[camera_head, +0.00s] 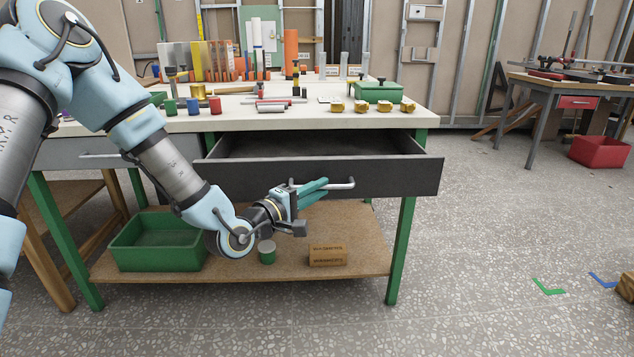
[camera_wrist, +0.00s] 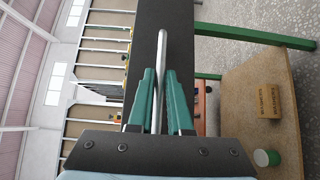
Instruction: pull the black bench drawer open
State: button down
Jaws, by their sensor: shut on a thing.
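The black bench drawer (camera_head: 400,177) sits under the white worktop and stands partly open, with its dark inside visible from above. A silver bar handle (camera_head: 342,184) runs across its front. My gripper (camera_head: 310,190) is at the handle, its green fingers shut on the bar. In the wrist view the drawer front (camera_wrist: 180,40) runs up the picture, and the handle (camera_wrist: 162,60) passes between the two green fingers (camera_wrist: 162,95). The fingertips hide part of the handle.
A grey drawer (camera_head: 90,153) is closed at the left. The lower shelf holds a green bin (camera_head: 158,245), a small green can (camera_head: 267,252) and a wooden box (camera_head: 327,255). Blocks, cylinders and tools crowd the worktop (camera_head: 300,122). The floor (camera_head: 490,220) at the right is mostly clear.

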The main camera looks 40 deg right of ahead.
jog(key=shift+s+a, duration=0.6)
jog(key=shift+s, duration=0.1)
jog(key=c, duration=0.8)
grip_release()
jog(key=shift+c, duration=0.2)
jog(key=s+a, duration=0.1)
jog(key=a, duration=0.9)
jog(key=shift+a, duration=0.35)
